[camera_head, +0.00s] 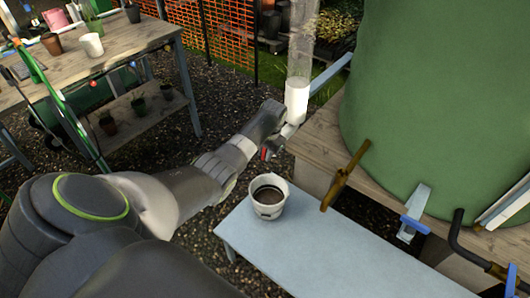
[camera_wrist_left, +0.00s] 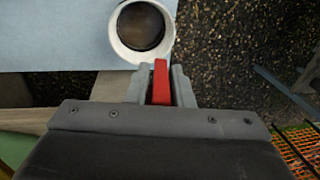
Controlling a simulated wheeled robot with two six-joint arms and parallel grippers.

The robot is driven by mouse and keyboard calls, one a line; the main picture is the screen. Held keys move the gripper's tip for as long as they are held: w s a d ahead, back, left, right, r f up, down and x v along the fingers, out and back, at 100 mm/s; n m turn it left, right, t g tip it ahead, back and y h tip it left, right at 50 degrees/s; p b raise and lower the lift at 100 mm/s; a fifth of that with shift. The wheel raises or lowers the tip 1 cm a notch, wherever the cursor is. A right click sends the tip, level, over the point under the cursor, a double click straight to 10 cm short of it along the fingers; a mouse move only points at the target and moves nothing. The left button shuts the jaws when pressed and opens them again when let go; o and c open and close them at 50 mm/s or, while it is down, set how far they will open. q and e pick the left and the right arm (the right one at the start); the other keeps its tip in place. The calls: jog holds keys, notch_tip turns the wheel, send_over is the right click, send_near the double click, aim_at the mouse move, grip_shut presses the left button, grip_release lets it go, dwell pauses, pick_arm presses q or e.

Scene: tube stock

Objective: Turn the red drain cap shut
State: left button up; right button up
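The red drain cap (camera_wrist_left: 161,84) shows as a narrow upright red bar in the left wrist view, and as a small red spot (camera_head: 264,153) in the head view. It sits below the white lower part (camera_head: 297,98) of a clear upright tube (camera_head: 302,45). My left gripper (camera_wrist_left: 162,86) has one finger on each side of the red cap, with no clear gap, so it looks shut on it. The gripper (camera_head: 270,149) partly hides the cap in the head view. My right gripper is in neither view.
A white bucket (camera_head: 284,204) with dark contents stands on a pale blue bench (camera_head: 330,250), close below the gripper.

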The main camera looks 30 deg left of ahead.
pick_arm(q)
grip_shut()
